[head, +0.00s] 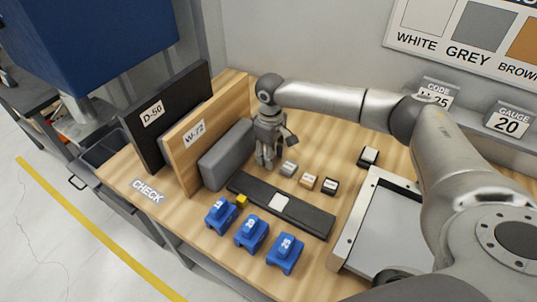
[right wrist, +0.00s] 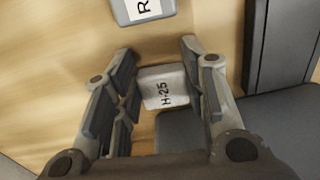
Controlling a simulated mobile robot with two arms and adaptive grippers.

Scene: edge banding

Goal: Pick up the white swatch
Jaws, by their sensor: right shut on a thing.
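The white swatch (right wrist: 163,88) is a small pale block labelled what looks like H-25. It sits between the finger pads of my right gripper in the right wrist view. In the head view my right gripper (head: 267,160) points down at the table beside the grey block, shut on the swatch, which its fingers mostly hide there. I cannot tell whether the swatch touches the table. My left gripper is not in view.
A grey block (head: 226,154) and upright boards (head: 205,122) stand left. A dark strip (head: 308,216), several blue blocks (head: 252,233) and a tray (head: 343,248) lie nearer.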

